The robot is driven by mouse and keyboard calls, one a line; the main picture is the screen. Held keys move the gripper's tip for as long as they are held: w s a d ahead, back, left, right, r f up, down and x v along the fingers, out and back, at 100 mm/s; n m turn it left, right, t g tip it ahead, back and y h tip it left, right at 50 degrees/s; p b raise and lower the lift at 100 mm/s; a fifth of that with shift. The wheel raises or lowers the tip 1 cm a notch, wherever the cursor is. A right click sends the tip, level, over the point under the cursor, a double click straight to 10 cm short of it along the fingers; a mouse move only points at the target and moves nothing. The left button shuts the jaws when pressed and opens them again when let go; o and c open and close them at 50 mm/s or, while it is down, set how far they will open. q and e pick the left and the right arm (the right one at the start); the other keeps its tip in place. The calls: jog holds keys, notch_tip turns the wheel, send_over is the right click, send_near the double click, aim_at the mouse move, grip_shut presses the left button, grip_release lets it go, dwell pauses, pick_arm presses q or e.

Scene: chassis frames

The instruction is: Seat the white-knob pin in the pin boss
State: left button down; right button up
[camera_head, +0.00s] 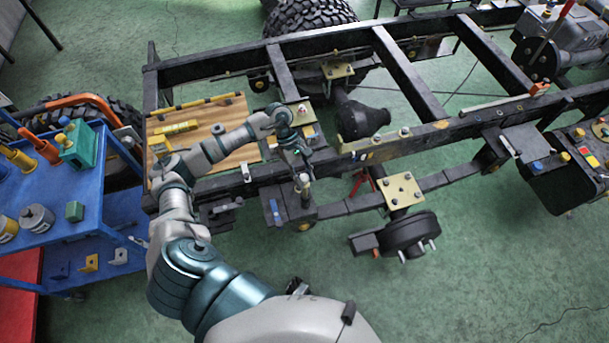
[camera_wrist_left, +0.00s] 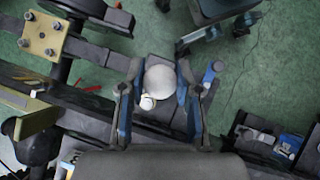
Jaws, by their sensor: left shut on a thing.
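My left gripper (camera_head: 303,180) reaches over the near rail of the chassis frame and points down. In the left wrist view, its two fingers (camera_wrist_left: 158,88) are shut on the white-knob pin, whose round white knob (camera_wrist_left: 160,80) shows between them. The pin's shaft is hidden below the knob in that view. A smaller pale round part (camera_wrist_left: 147,102) shows just beside the knob. Below the gripper in the head view is a dark bracket block (camera_head: 300,210) on the outside of the rail. I cannot tell the pin boss's hole or whether the pin's tip is in it. My right gripper is not in view.
A blue-topped part (camera_head: 275,207) stands beside the block. A wooden board (camera_head: 235,115) with yellow tools lies across the frame. A blue cart (camera_head: 60,195) with parts stands at left. A hub (camera_head: 405,232) and brass plate (camera_head: 400,190) lie right of the gripper.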

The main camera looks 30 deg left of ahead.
aim_at(306, 186)
pick_arm(q)
jog(key=shift+f, duration=0.45)
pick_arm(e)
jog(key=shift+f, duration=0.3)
pick_arm(q)
jog(key=shift+d+f+b, duration=0.15)
jog(key=shift+f+b, duration=0.75)
jog(key=shift+b, duration=0.05)
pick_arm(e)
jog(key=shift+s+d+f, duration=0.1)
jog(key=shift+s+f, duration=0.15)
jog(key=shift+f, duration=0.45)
pick_arm(q)
jog(key=shift+d+f+b, duration=0.15)
jog(key=shift+f+b, duration=0.45)
jog(key=shift+f, duration=0.15)
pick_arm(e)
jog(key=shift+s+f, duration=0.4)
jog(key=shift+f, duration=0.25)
pick_arm(q)
jog(key=shift+f, duration=0.35)
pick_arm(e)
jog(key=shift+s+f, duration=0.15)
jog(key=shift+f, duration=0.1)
pick_arm(q)
jog(key=shift+f+b, duration=0.5)
jog(key=shift+b, duration=0.2)
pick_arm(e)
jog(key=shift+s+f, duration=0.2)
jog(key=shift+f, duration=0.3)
